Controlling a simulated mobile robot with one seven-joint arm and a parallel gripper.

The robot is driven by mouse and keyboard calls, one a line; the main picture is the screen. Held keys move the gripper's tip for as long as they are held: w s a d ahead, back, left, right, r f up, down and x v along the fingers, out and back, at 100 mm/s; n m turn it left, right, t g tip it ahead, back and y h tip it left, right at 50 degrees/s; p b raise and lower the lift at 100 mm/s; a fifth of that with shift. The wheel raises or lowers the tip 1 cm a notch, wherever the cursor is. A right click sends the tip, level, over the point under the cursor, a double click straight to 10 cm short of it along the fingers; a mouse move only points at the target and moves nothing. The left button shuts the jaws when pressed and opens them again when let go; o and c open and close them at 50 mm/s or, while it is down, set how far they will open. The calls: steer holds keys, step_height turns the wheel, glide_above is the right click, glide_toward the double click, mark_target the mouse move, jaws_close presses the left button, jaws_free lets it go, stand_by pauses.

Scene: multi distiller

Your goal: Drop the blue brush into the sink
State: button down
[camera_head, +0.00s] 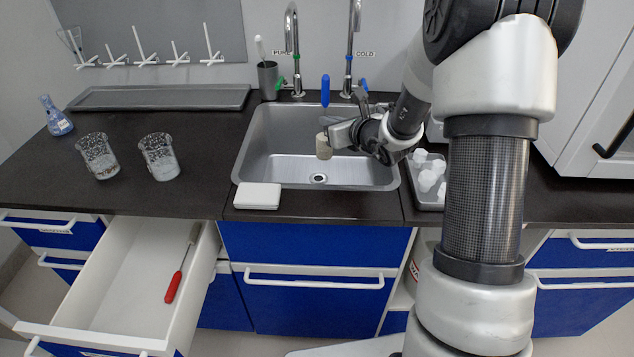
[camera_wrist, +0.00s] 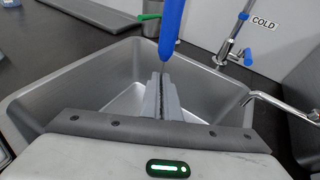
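The blue brush has a blue handle (camera_head: 325,90) that points up and a beige head (camera_head: 323,147) that hangs below. My gripper (camera_head: 330,128) is closed on the brush between handle and head, and holds it upright over the sink. In the wrist view the blue handle (camera_wrist: 171,25) rises just beyond my fingertips (camera_wrist: 162,85); the head is hidden there. The grey metal sink (camera_head: 275,165) is set in the dark counter, with a drain at its bottom. Its basin also shows in the wrist view (camera_wrist: 75,80), below and around my fingers. The brush appears clear of the basin floor.
Two taps (camera_head: 291,45) (camera_head: 353,45) stand behind the sink. A dark cup (camera_head: 268,80) holding a white-handled item is at its back left. A white box (camera_head: 257,196) lies at its front left. Beakers (camera_head: 97,156) (camera_head: 159,156) stand left; a tray (camera_head: 428,178) stands right. A drawer (camera_head: 125,270) is open.

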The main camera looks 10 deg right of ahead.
steer(key=shift+f, duration=0.5)
steer(key=c, duration=1.9)
jaws_free()
steer(key=shift+c, duration=0.2)
steer(key=p+v, duration=0.2)
steer(key=v, duration=1.5)
steer(key=shift+s, duration=0.15)
steer(key=shift+a+r, duration=0.15)
